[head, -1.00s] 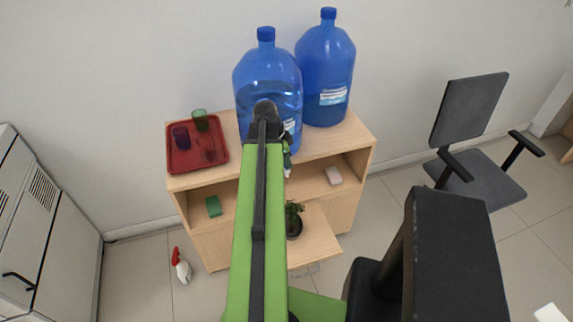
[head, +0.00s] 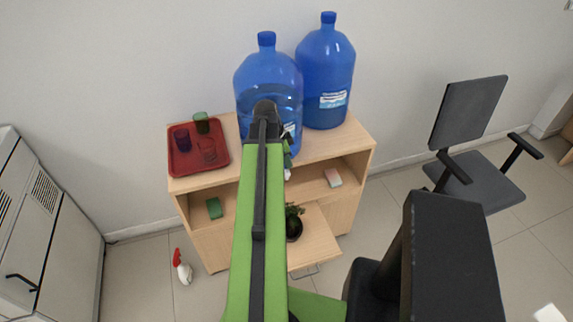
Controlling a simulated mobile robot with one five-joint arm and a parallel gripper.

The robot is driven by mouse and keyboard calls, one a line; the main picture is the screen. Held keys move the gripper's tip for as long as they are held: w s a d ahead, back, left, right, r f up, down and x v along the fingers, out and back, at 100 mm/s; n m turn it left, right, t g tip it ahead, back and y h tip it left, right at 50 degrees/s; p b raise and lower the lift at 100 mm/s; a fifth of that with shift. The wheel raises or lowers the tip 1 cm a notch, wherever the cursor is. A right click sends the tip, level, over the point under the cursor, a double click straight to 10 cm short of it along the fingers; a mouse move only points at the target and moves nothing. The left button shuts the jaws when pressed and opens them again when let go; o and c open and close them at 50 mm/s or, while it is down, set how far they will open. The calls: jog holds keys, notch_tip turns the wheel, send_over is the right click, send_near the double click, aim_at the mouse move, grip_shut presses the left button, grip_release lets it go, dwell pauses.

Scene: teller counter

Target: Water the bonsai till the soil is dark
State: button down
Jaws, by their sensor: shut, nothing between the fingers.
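The bonsai (head: 292,211), a small dark green plant in a dark round pot (head: 294,231), stands on a pale wooden board jutting from the front of the cabinet. My arm partly covers it, and the soil's shade cannot be made out. My gripper (head: 287,174) shows only in part beside my green arm, above the cabinet front and beyond the bonsai in the picture. It is shut and empty.
Two big blue water bottles (head: 325,75) stand on the cabinet top (head: 335,142). A red tray (head: 180,162) holds several cups. A green block (head: 214,208) and a pale block (head: 333,177) lie on the shelf. An office chair (head: 468,120) stands right; floor left is mostly clear.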

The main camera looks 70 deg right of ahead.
jog(key=d+p+v, duration=0.2)
jog(key=p+v, duration=1.1)
jog(key=shift+w+r, duration=0.25)
jog(key=shift+r, duration=0.2)
jog(key=shift+w, duration=0.1)
dwell(0.9)
